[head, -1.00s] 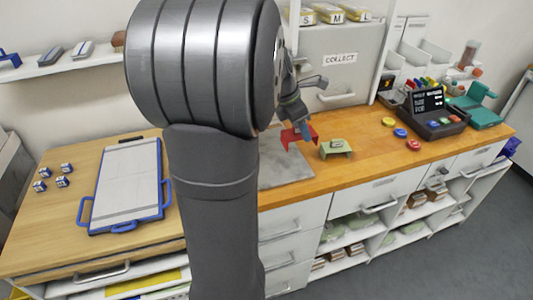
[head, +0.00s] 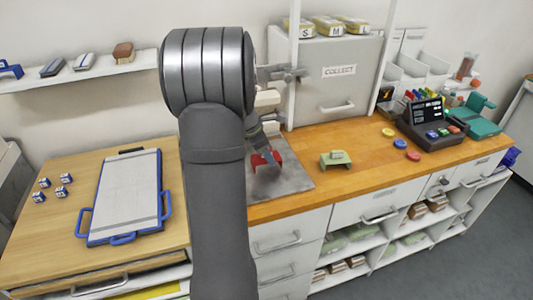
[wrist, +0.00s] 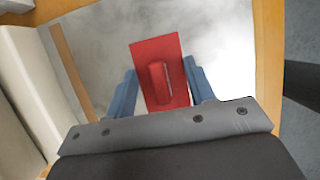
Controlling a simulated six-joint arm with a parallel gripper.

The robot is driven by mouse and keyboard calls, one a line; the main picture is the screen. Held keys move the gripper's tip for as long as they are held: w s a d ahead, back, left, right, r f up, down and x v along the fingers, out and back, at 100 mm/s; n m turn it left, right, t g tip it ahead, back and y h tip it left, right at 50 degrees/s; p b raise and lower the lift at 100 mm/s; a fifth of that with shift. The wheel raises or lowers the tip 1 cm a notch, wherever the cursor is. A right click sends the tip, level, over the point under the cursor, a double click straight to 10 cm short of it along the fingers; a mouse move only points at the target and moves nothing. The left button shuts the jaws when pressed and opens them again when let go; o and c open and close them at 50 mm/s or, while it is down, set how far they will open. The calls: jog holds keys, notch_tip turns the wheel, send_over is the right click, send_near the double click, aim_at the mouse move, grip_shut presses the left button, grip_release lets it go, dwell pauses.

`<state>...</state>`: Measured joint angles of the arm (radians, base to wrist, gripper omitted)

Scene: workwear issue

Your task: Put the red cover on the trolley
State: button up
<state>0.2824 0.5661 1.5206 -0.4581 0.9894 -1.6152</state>
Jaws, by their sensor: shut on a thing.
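The red cover (head: 273,158) is a small plate with bent-down sides. In the wrist view the red cover (wrist: 170,50) has a raised red grip in its middle. My gripper (head: 264,148) is shut on it, with a blue finger on each side in the wrist view (wrist: 160,88). The cover is over the grey slab (head: 292,181) set in the wooden counter; I cannot tell whether it touches it. My arm hides part of the slab. I cannot make out a trolley for certain.
A green cover-like piece (head: 335,161) stands right of the slab. Red, blue and yellow discs (head: 400,143) and a dark till (head: 437,125) are further right. A grey COLLECT cabinet (head: 338,90) stands behind. A blue-framed board (head: 125,195) lies on the left table.

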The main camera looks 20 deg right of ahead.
jog(key=shift+f, duration=0.25)
jog(key=o, duration=0.9)
jog(key=v, duration=1.1)
jog(key=shift+r, duration=0.25)
jog(key=shift+a+r, duration=0.2)
jog(key=shift+r, duration=0.15)
jog(key=shift+c, duration=0.5)
